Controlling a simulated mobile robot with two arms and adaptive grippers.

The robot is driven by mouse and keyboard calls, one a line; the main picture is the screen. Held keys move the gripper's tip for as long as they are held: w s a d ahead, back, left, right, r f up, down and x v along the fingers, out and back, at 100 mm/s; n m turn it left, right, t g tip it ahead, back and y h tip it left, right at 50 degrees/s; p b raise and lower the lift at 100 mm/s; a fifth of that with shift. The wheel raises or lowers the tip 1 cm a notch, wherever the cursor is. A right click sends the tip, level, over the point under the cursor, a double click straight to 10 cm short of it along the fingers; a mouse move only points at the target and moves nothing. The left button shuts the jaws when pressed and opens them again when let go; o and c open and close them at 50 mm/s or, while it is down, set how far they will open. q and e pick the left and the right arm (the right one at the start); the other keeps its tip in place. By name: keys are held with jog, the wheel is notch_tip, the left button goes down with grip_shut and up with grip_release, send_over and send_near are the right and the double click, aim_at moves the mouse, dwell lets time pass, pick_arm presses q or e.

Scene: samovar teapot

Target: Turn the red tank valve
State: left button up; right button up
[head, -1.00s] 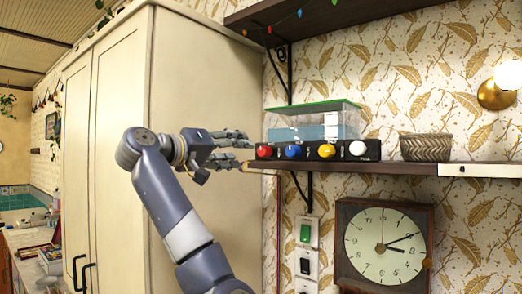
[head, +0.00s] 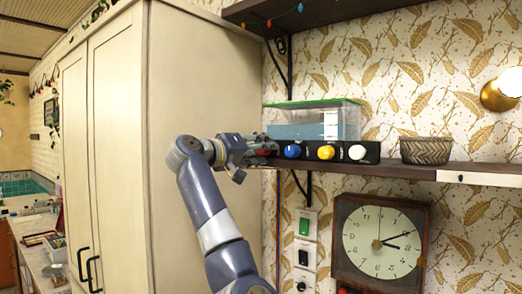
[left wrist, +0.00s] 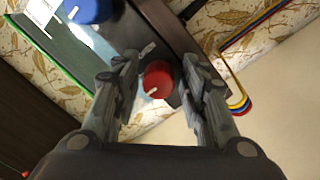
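The red valve (left wrist: 157,79) is a round knob with a white mark, at the left end of a dark valve panel (head: 372,152) on the shelf. In the left wrist view it sits between the two fingers of my left gripper (left wrist: 160,90), which are spread on either side of it with small gaps. In the head view my left gripper (head: 262,146) reaches the red valve, and its fingers partly hide it. A clear tank (head: 310,122) with blue liquid and a green lid stands behind the panel. My right gripper is not in view.
A blue knob (head: 292,151), a yellow knob (head: 326,152) and a white knob (head: 357,152) sit to the right on the panel. A woven basket (head: 426,150) stands further right on the shelf (head: 400,168). A tall cabinet (head: 205,90) is at left, a clock (head: 380,245) below.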

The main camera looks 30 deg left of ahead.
pick_arm(q)
jog(key=c, duration=0.7)
jog(key=shift+o, duration=0.2)
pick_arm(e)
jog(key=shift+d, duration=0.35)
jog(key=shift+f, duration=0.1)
